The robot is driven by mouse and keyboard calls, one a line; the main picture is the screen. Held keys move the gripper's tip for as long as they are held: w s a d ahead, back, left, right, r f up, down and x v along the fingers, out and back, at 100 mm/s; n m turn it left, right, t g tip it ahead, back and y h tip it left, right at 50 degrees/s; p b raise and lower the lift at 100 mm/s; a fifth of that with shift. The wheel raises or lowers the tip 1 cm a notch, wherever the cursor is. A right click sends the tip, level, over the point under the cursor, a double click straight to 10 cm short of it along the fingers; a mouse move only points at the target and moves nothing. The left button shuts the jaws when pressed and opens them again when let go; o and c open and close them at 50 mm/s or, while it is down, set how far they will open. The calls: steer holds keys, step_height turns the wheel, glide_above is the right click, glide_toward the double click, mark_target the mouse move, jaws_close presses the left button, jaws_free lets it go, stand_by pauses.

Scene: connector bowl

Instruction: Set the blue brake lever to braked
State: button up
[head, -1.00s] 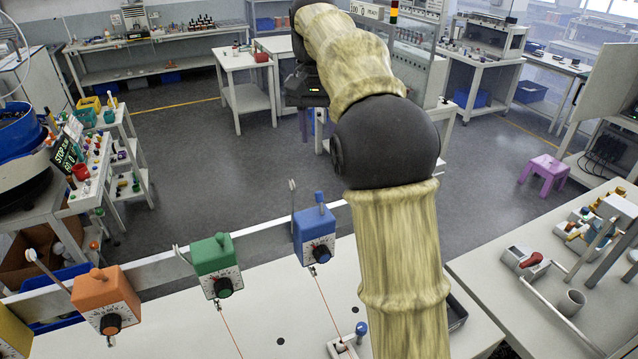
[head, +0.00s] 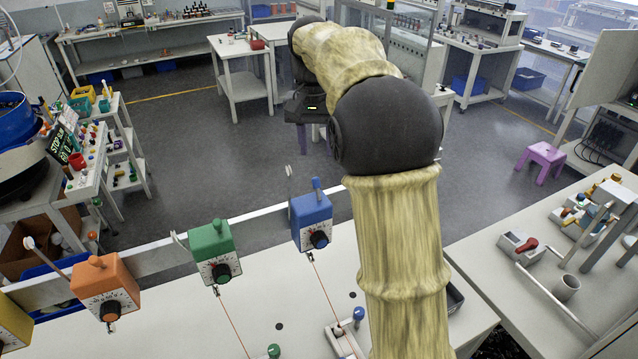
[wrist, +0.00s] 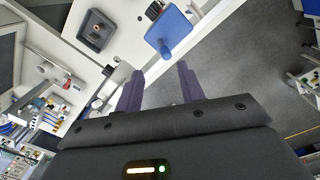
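The blue box (head: 311,221) is mounted on a grey rail, with a dial on its front and a short blue lever (head: 316,187) standing up from its top. The same box (wrist: 178,28) shows in the wrist view, its lever (wrist: 165,49) pointing toward my gripper. My gripper (wrist: 160,85) is open and empty, its two dark fingers spread apart. The lever stands just beyond the fingertips, apart from them.
A green box (head: 213,250), an orange box (head: 105,288) and a yellow box (head: 10,327) stand along the same rail. A thin rod stands left of the blue box. A blue-knobbed peg (head: 358,315) and a dark tray (wrist: 97,30) are on the white table.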

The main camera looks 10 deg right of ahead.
mark_target(319, 193)
steer(key=f+p, duration=0.1)
steer(key=f, duration=0.9)
steer(key=shift+s+d+f+p, duration=0.1)
steer(key=shift+d+f+p, duration=0.1)
steer(key=shift+f+p, duration=0.2)
steer(key=shift+a, duration=0.15)
jaws_close()
